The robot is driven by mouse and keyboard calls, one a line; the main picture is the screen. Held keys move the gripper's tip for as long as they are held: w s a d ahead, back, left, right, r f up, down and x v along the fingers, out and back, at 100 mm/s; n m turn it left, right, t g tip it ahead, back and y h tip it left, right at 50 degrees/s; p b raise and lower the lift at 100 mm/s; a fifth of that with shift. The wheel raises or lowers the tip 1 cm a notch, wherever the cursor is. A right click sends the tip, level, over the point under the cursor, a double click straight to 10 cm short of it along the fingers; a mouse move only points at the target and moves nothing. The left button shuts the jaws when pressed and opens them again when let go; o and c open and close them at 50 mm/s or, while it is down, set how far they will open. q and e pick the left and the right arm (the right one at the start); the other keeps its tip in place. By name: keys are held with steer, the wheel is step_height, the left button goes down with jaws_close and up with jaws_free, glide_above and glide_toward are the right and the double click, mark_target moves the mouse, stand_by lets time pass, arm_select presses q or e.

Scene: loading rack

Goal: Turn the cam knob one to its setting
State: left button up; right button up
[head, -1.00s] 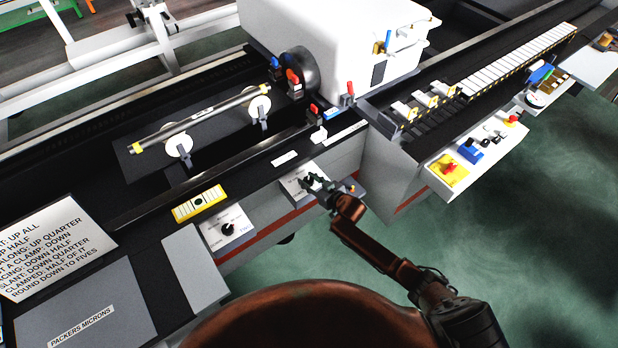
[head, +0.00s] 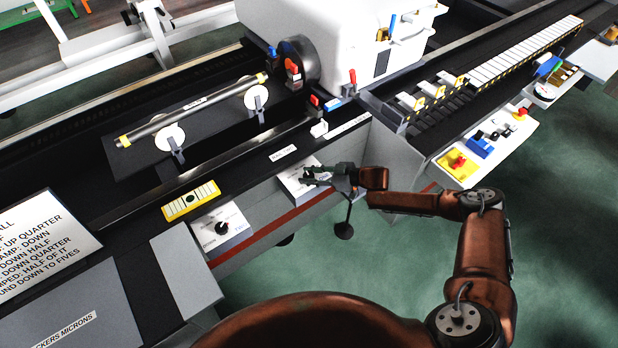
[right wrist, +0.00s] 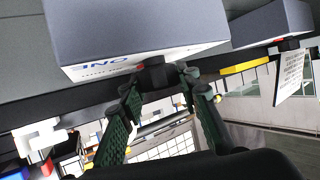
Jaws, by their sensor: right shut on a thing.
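Cam knob one is a dark knob (right wrist: 157,76) on a white-faced panel whose word ONE (right wrist: 106,66) shows upside down in the right wrist view. The fingers of my right gripper (right wrist: 166,84) are shut on this knob, one on each side. In the head view my right gripper (head: 312,176) reaches in from the right over the same white panel (head: 296,186). The fingers hide the knob and any pointer there, so I cannot read its setting. My left gripper is not in view.
A second white panel (head: 236,234) with a black knob (head: 222,228) is to the left. A yellow-framed gauge strip (head: 191,201) lies above it. A bar (head: 190,112) rests on two white discs. A tray (head: 467,166) with coloured controls stands at the right. Green floor is clear in front.

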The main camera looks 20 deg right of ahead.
steer(key=shift+w+r, duration=0.15)
stand_by(0.3)
steer(key=o, duration=1.2)
steer(key=shift+c, duration=0.2)
steer(key=v, duration=1.2)
steer(key=shift+d, duration=0.1)
